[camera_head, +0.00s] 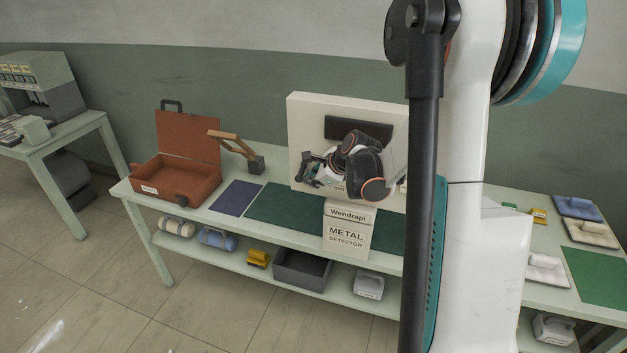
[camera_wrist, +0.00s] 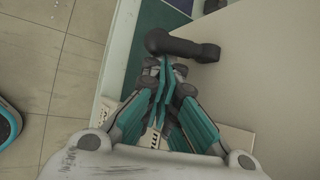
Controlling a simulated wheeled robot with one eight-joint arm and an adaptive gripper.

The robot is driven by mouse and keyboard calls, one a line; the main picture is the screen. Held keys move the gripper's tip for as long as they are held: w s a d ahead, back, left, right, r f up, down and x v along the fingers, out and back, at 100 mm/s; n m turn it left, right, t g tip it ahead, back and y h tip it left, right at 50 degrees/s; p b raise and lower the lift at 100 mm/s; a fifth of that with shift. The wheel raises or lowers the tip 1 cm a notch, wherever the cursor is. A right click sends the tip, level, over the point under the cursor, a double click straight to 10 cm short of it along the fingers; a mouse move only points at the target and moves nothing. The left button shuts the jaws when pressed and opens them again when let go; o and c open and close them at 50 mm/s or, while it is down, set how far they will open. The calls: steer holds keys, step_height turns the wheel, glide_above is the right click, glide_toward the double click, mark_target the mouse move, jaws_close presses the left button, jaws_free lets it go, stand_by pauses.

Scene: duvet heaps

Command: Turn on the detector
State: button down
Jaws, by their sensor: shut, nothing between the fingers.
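The metal detector is a pale upright panel (camera_head: 302,120) with a dark strip (camera_head: 345,127), standing on the long table. A pale box (camera_head: 348,232) labelled "Wendrapi METAL DETECTOR" is in front of it. In the wrist view a black lever-like handle (camera_wrist: 183,46) with a rounded end lies against a pale surface (camera_wrist: 262,75). My gripper (camera_wrist: 163,68) is shut and empty, its fingertips just below the handle in the picture; I cannot tell whether they touch. In the head view my gripper (camera_head: 308,171) is in front of the panel, and my arm hides the panel's right part.
An open orange-brown case (camera_head: 180,140) and a wooden-armed item (camera_head: 232,142) stand left on the table (camera_head: 290,232). A dark bin (camera_head: 300,268) and rolled items sit on the lower shelf. Brushes and a green mat (camera_head: 598,272) are right. The floor in front is clear.

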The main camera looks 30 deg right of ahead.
steer(key=shift+s+a+r+g+y, duration=0.1)
steer(key=shift+r+g+y, duration=0.15)
steer(key=shift+g+y, duration=0.3)
stand_by(0.4)
steer(key=shift+s+a+r+m+g+y, duration=0.1)
steer(key=shift+a+r+m+g+y, duration=0.15)
steer(key=shift+r, duration=0.3)
steer(key=shift+s+a+r+m+g+y, duration=0.1)
steer(key=shift+r+m+y, duration=0.15)
steer(key=shift+r, duration=0.3)
steer(key=shift+w+d+r, duration=0.1)
steer(key=shift+w+r, duration=0.05)
steer(key=shift+r, duration=0.35)
steer(key=v, duration=1.2)
steer(key=shift+f, duration=0.2)
